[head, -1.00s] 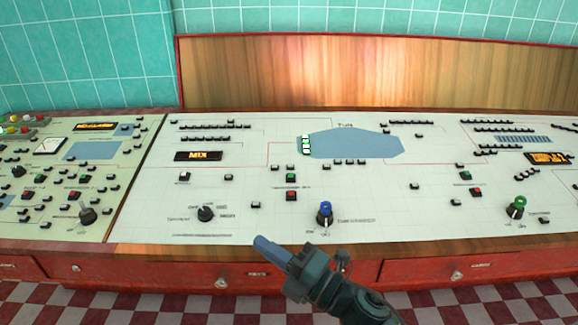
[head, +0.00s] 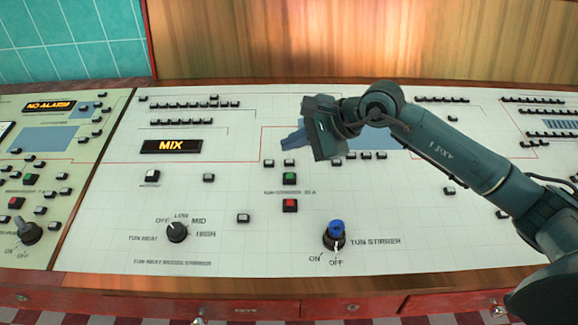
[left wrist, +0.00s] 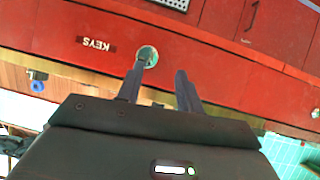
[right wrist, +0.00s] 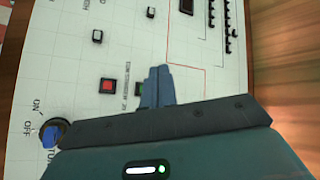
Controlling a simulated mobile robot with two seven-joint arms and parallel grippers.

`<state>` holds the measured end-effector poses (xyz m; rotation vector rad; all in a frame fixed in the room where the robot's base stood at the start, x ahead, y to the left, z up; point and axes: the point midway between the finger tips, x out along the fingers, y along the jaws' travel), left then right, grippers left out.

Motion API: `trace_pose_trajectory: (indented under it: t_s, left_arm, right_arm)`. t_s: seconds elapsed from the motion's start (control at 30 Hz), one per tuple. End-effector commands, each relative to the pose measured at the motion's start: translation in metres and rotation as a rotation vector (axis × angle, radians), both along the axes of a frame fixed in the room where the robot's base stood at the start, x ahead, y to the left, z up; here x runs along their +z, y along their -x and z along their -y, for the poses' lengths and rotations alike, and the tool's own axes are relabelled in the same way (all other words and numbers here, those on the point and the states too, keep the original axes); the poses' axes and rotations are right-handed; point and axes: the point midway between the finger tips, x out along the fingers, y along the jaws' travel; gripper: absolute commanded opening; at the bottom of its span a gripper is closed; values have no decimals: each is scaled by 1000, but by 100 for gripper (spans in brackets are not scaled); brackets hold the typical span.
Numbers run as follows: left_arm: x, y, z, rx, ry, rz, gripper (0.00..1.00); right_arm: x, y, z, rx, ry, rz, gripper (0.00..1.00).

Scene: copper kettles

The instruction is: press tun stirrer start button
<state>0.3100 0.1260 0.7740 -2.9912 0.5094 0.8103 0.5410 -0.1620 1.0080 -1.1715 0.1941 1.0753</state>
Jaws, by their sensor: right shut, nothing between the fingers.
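The green button (head: 289,178) is on the white control panel (head: 110,215), just above a red button (head: 289,205). The blue-topped tun stirrer knob (head: 334,232) is to their lower right. My right gripper (head: 292,141) is shut and empty over the panel, above the green button in the head view. Contact cannot be told. My left gripper (left wrist: 164,68) is open and empty in front of red drawers (left wrist: 210,60).
A MIX display (head: 171,146) and a tun heat knob (head: 177,232) are on the left of the panel. Several small buttons surround them. A wooden backboard (head: 300,45) rises behind. My right arm covers part of the panel's right side.

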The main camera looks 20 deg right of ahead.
Motion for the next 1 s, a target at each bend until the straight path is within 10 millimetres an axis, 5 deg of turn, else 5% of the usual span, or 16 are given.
trace_pose_trajectory:
  t_s: [0.57,1.0]
  left_arm:
    - [-3,1,-1,1,-1,-3,36]
    - [-20,-2,-1,12,39,5,36]
  right_arm:
    - [-1,-4,7,-3,38,19,0]
    - [-48,-12,8,-2,36,17,0]
